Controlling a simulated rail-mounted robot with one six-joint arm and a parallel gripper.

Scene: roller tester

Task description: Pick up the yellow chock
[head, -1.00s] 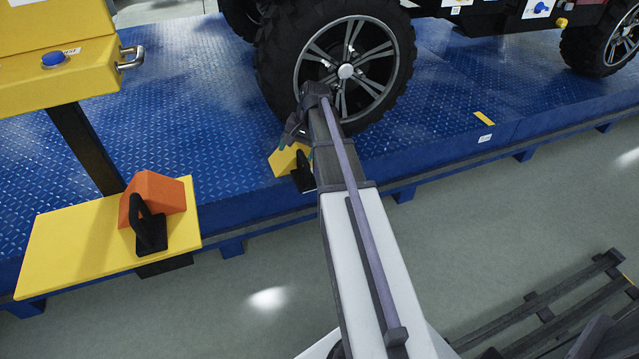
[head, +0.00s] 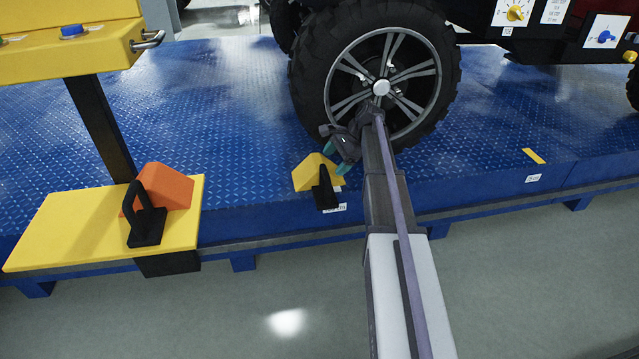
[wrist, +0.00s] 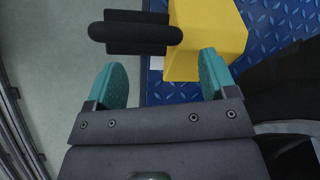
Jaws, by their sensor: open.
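The yellow chock (head: 316,171) sits on the blue platform near its front edge, just left of the wheel. Its black handle (head: 325,189) stands at its front side. My gripper (head: 338,160) is open and empty, right beside the chock on its wheel side. In the wrist view the open teal fingertips (wrist: 164,80) point towards the handle (wrist: 136,33), which lies just beyond and between them. The yellow body (wrist: 206,38) is beyond the right finger and partly hidden by it.
An orange chock (head: 163,190) with a black handle rests on a yellow shelf (head: 65,232) at the left. A large black tyre (head: 310,75) stands close behind my gripper. The blue platform (head: 235,150) is clear between the shelf and the yellow chock.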

